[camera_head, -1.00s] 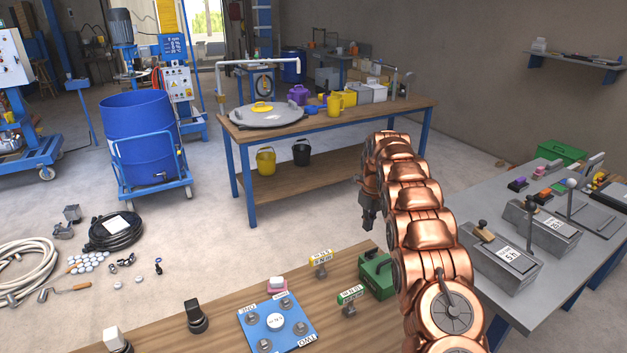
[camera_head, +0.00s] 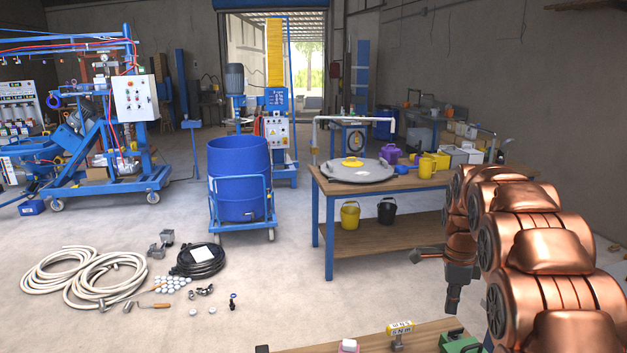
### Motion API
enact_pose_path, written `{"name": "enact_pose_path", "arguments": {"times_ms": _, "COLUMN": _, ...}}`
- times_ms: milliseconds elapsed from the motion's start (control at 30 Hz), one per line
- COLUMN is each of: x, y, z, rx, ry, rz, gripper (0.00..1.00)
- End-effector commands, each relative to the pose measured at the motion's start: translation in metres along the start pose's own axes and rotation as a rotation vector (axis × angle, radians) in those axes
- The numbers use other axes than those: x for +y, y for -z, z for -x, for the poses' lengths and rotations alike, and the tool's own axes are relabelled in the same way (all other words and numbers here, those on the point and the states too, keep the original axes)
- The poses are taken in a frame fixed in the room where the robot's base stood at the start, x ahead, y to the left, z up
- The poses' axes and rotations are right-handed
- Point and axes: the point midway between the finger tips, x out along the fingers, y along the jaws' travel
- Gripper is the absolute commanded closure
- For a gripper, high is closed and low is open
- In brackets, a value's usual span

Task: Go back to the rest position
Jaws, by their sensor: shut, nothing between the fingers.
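My gripper (camera_head: 450,298) hangs at the end of my copper-coloured arm on the right of the head view. It points down, in front of the wooden workbench (camera_head: 425,183) and above the near wooden table (camera_head: 370,338). It is shut and holds nothing. My arm covers the right end of the workbench and most of the lower right of the view.
A blue drum (camera_head: 239,178) stands on a blue wheeled cart (camera_head: 243,222) left of the workbench. Coiled hoses (camera_head: 85,275), a black cable coil (camera_head: 199,261) and small parts lie on the floor at left. The middle floor is clear.

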Motion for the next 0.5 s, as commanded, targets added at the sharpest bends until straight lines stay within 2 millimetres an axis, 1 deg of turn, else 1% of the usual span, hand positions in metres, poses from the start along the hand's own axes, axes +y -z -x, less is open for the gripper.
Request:
{"name": "enact_pose_path", "arguments": {"times_ms": 33, "x": 0.015, "y": -0.003, "z": 0.007, "rx": 0.001, "ry": 0.0, "rz": 0.061, "gripper": 1.0}}
{"name": "enact_pose_path", "arguments": {"times_ms": 167, "x": 0.05, "y": -0.007, "z": 0.018, "rx": 0.003, "ry": -0.012, "rz": 0.225, "gripper": 1.0}}
{"name": "enact_pose_path", "arguments": {"times_ms": 300, "x": 0.089, "y": -0.01, "z": 0.026, "rx": 0.0, "ry": -0.023, "rz": 0.404, "gripper": 1.0}}
{"name": "enact_pose_path", "arguments": {"times_ms": 500, "x": 0.146, "y": -0.013, "z": 0.032, "rx": -0.01, "ry": -0.038, "rz": 0.663, "gripper": 1.0}}
